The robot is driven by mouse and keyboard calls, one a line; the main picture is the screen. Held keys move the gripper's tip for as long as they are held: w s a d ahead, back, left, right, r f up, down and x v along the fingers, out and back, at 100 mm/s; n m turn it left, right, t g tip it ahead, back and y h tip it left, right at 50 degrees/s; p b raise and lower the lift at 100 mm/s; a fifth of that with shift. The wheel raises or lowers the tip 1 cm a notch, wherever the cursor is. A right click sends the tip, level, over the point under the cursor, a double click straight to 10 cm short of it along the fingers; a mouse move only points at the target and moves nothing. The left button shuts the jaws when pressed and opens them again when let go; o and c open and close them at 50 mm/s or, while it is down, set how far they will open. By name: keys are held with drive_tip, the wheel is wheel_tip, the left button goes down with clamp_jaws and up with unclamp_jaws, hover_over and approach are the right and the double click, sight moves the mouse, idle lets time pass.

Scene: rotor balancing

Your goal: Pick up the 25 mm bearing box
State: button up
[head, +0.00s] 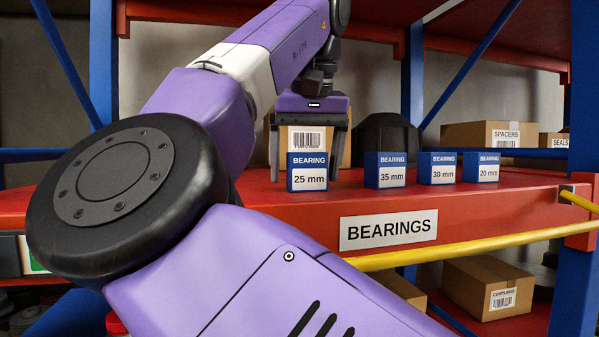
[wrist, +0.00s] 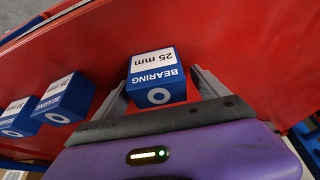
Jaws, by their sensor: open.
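The 25 mm bearing box (head: 307,172) is a small blue box with a white label, standing upright near the front edge of the red shelf in the head view. My gripper (head: 308,170) is above and around it, with one finger on either side and the jaws open. In the wrist view the 25 mm box (wrist: 155,76) sits between the fingertips of my gripper (wrist: 162,90). Gaps seem to show between the box and the fingers, but contact cannot be fully judged.
Blue boxes marked 35 mm (head: 386,170), 30 mm (head: 437,168) and 20 mm (head: 481,167) stand to the right on the red shelf (head: 290,215). A cardboard box (head: 341,148) is behind my gripper. A yellow rail (head: 460,247) runs along the front.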

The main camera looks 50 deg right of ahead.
drive_tip(key=shift+d+f, duration=0.1)
drive_tip(key=shift+f, duration=0.25)
drive_tip(key=shift+c, duration=0.4)
drive_tip(key=c, duration=1.4)
drive_tip(key=shift+c, duration=0.5)
drive_tip(key=shift+r, duration=0.15)
